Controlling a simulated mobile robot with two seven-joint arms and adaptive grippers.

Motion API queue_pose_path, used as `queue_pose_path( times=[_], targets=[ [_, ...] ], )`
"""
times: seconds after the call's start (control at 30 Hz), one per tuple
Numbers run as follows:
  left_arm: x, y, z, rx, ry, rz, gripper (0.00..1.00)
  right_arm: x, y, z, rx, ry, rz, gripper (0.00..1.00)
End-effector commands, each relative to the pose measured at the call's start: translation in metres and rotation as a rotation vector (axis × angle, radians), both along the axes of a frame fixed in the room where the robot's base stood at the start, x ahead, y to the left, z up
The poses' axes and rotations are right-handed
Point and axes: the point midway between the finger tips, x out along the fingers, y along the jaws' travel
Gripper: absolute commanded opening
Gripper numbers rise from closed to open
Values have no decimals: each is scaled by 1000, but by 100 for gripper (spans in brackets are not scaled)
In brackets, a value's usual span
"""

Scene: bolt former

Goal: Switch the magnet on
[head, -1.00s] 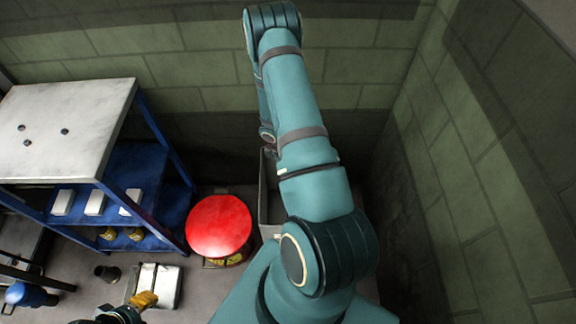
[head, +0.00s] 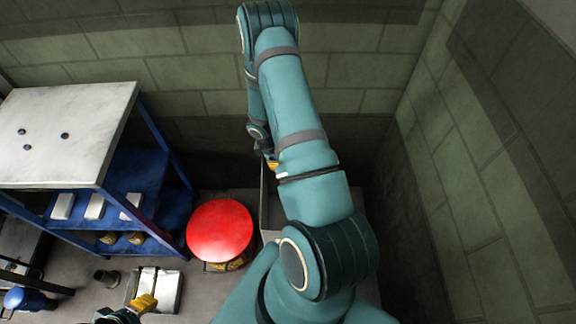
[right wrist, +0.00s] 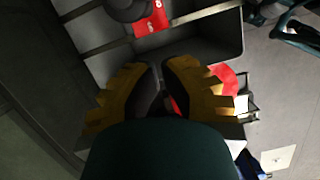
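A dark round device with a red label (right wrist: 150,20) shows at the top of the right wrist view, cut off by the frame edge. I cannot tell for sure that it is the magnet, and no switch position can be read. My right gripper (right wrist: 160,66) has yellow fingers with a narrow gap between their tips, nothing held, below the device in the picture and apart from it. In the head view a bit of its yellow (head: 272,165) shows beside my right arm. My left gripper (head: 145,302) is at the bottom left, over a pale metal tray; its fingertips are unclear.
A grey open bin (head: 264,205) stands partly behind my right arm. A red-lidded drum (head: 220,230) stands left of it. A blue rack with a pale top (head: 60,125) is at the left. The pale tray (head: 166,292) lies on the floor. Walls close in behind and right.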

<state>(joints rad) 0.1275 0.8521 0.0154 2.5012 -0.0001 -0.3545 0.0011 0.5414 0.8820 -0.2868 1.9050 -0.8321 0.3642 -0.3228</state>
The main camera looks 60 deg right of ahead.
Motion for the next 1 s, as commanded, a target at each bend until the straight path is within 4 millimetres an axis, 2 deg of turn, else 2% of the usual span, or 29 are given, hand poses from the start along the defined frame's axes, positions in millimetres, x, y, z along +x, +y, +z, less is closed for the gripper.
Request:
queue_pose_path(
  times=[0.03,0.1,0.23,0.4,0.57,1.0],
  targets=[
    [-1,0,7,0,2,-1,47,4,0,17,-1,-5,-1,0],
    [-2,0,11,0,4,-1,47,7,1,32,-3,-5,-1,0],
    [-3,0,17,-2,7,-2,47,12,4,55,-2,-4,0,0],
    [-4,-1,20,-2,9,-2,47,16,6,73,0,-2,-1,0],
    [-4,-1,21,-2,10,-3,47,18,7,79,-1,0,0,0],
    [-4,-1,21,-2,10,-3,47,18,7,79,0,0,0,0]
  ],
)
